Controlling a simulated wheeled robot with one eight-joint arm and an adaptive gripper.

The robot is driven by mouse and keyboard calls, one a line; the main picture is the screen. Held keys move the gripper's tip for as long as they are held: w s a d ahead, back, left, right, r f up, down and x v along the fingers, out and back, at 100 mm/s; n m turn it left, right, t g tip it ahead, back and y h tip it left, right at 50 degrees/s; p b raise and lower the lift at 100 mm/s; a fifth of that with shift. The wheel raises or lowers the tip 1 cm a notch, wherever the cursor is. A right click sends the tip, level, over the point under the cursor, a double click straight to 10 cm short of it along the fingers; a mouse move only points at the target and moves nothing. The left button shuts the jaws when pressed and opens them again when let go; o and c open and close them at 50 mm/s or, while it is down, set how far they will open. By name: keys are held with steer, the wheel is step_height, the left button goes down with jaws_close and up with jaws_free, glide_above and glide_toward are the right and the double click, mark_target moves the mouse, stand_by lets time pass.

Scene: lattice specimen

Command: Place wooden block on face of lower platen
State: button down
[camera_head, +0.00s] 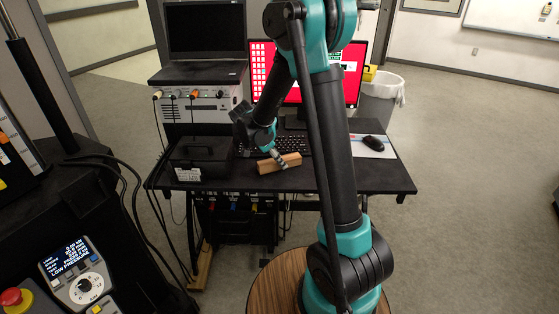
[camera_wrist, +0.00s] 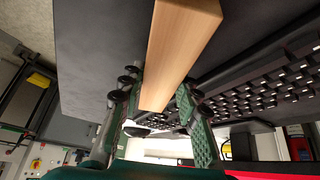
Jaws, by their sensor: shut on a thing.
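The wooden block (camera_head: 279,163) is a pale, long bar at the front middle of the black desk, in front of the keyboard. In the wrist view it also shows (camera_wrist: 178,45), running from the top edge down between my fingers. My gripper (camera_head: 281,158) is shut on the block; in the wrist view its green-padded fingers (camera_wrist: 160,98) stand on either side of it. I cannot tell whether the block touches the desk or hangs just above it. I cannot make out the lower platen in either view.
The black desk (camera_head: 345,178) also holds a black case (camera_head: 201,158), a keyboard (camera_head: 248,142), a mouse (camera_head: 374,143), a monitor and a laptop on an instrument box (camera_head: 193,105). A machine with a control panel (camera_head: 78,274) stands at left. Floor at right is clear.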

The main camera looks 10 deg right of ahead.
steer(key=c, duration=1.5)
jaws_free()
steer(key=shift+f, duration=0.15)
steer(key=shift+c, duration=0.2)
steer(key=o, duration=0.4)
steer(key=shift+o, duration=0.2)
